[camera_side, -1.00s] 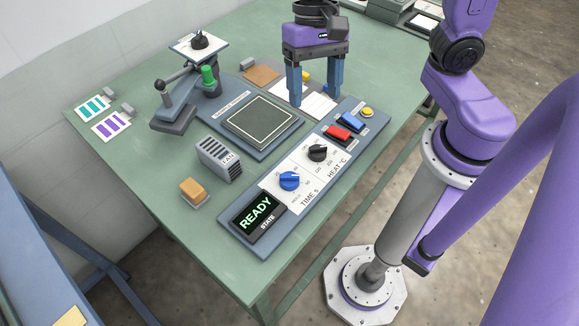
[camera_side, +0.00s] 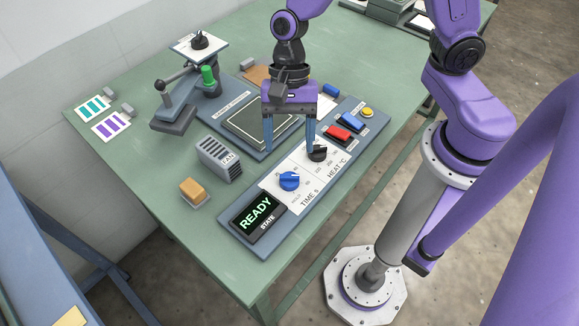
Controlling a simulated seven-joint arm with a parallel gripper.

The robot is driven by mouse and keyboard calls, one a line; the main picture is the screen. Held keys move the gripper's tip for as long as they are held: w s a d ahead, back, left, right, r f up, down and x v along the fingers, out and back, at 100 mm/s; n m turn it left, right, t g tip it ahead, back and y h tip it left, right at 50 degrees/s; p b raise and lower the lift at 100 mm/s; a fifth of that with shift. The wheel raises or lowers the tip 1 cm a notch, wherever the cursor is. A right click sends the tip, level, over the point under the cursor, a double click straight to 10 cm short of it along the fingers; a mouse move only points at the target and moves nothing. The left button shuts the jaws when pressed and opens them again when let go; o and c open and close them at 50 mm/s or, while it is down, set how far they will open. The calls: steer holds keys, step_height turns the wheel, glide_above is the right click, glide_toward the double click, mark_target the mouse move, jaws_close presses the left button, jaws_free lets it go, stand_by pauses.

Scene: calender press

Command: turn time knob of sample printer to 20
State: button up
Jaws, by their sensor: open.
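The blue time knob (camera_side: 289,181) sits on the white TIME s plate at the front of the control panel (camera_side: 298,224). The dial marks around it are too small to read surely. The black heat knob (camera_side: 317,153) is just behind it, to the right. The state display (camera_side: 257,216) at the panel's near end reads READY. My gripper (camera_side: 289,147) points down with its two blue fingers apart and nothing between them. It appears above and behind the time knob, near the heat knob, apart from the time knob. The right finger partly overlaps the heat knob's plate in view.
Red (camera_side: 339,133) and blue (camera_side: 350,121) switches and a yellow button (camera_side: 367,112) line the panel's far end. The press plate (camera_side: 250,125) and lever (camera_side: 174,88) are behind. The table front is clear.

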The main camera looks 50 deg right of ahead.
mark_target(289, 175)
steer(key=shift+x, duration=3.55)
steer(key=shift+d, duration=0.1)
steer(key=c, duration=1.1)
